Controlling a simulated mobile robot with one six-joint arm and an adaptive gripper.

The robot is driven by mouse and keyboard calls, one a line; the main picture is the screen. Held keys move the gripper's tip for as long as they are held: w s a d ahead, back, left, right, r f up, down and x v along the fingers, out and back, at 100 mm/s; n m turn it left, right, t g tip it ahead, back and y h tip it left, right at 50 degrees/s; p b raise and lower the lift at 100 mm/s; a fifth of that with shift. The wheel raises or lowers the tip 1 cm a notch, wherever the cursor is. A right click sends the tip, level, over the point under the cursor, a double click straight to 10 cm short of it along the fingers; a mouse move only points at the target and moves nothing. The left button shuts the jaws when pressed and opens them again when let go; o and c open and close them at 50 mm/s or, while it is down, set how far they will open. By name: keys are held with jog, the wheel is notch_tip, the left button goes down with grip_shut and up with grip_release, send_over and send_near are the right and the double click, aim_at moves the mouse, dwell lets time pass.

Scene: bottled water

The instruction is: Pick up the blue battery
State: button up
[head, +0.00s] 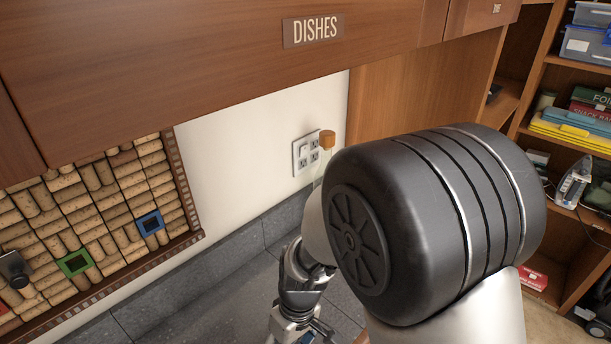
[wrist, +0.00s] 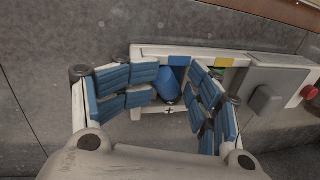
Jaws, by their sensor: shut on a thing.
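The blue battery (wrist: 167,87) shows in the wrist view as a small blue body between my finger pads, with a white part marked with a plus sign below it. My gripper (wrist: 173,76) has blue padded fingers on both sides of the battery and is shut on it. Behind it is a white holder (wrist: 205,53) with blue and yellow marks along its top. Whether the battery is clear of the holder cannot be told. In the head view my gripper (head: 298,322) is partly cut off at the bottom edge, and the battery cannot be seen there.
A grey stone backsplash (head: 190,290) runs behind. A wall outlet (head: 305,152), a cork board (head: 105,210) and an overhead wooden cabinet (head: 200,70) bound the space. Loaded shelves (head: 575,130) stand at right.

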jog(key=shift+d+f, duration=0.2)
jog(key=shift+f, duration=0.05)
jog(key=c, duration=0.5)
jog(key=shift+c, duration=0.5)
jog(key=shift+r, duration=0.45)
grip_shut()
notch_tip(320, 180, up, 10)
jog(key=s+p, duration=0.1)
jog(key=p, duration=0.2)
jog(key=shift+s, duration=0.1)
jog(key=o, duration=1.7)
grip_release()
jog(key=shift+c, duration=0.2)
